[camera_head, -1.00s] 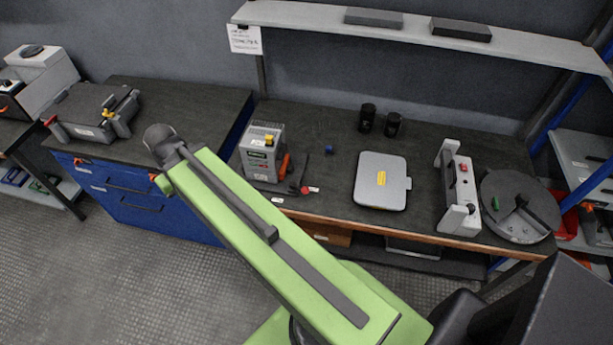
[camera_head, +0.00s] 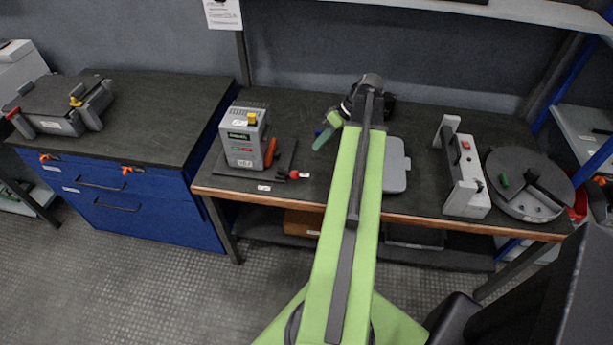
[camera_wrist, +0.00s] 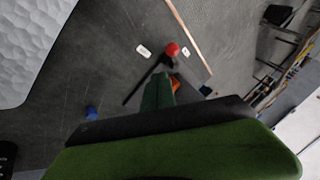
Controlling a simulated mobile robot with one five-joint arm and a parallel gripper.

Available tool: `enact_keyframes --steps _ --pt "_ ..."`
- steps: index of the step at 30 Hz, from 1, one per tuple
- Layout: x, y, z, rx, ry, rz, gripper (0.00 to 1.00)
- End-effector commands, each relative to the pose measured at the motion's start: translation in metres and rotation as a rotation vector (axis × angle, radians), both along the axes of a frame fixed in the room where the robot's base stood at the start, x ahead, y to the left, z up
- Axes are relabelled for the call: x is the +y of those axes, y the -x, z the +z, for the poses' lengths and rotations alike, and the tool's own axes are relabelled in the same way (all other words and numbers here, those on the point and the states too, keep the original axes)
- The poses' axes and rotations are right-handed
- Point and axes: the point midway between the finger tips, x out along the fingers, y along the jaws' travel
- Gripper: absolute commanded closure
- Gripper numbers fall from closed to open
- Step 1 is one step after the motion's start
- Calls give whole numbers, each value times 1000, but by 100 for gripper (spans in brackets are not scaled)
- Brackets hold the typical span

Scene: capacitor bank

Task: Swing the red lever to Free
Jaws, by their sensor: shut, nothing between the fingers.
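The red lever's round red knob (camera_head: 293,174) shows at the front of the bench beside the grey box, between two small white labels whose text I cannot read. In the wrist view the red knob (camera_wrist: 172,49) lies just beyond my fingertips, with a dark bar (camera_wrist: 143,84) running down-left from near it. My gripper (camera_wrist: 158,78) is shut and empty, its green fingers pointing toward the knob with no clear contact. In the head view my gripper (camera_head: 323,137) is above the bench, right of and behind the knob.
A grey flat case (camera_head: 396,165) is partly behind my arm. A grey bracket (camera_head: 462,175) and a round dark disc (camera_head: 529,184) stand at the right. The blue cabinet (camera_head: 110,195) is left.

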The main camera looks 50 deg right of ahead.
Motion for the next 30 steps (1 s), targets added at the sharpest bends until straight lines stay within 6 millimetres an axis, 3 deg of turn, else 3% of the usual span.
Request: enact_keyframes --steps 1,4,17,30 --pt "-16 13 -7 -28 -1 -11 100" --pt "-30 28 -6 -63 0 -12 100" --pt "-29 29 -10 -72 2 -9 100" --pt "8 -8 -86 -70 2 -7 100"
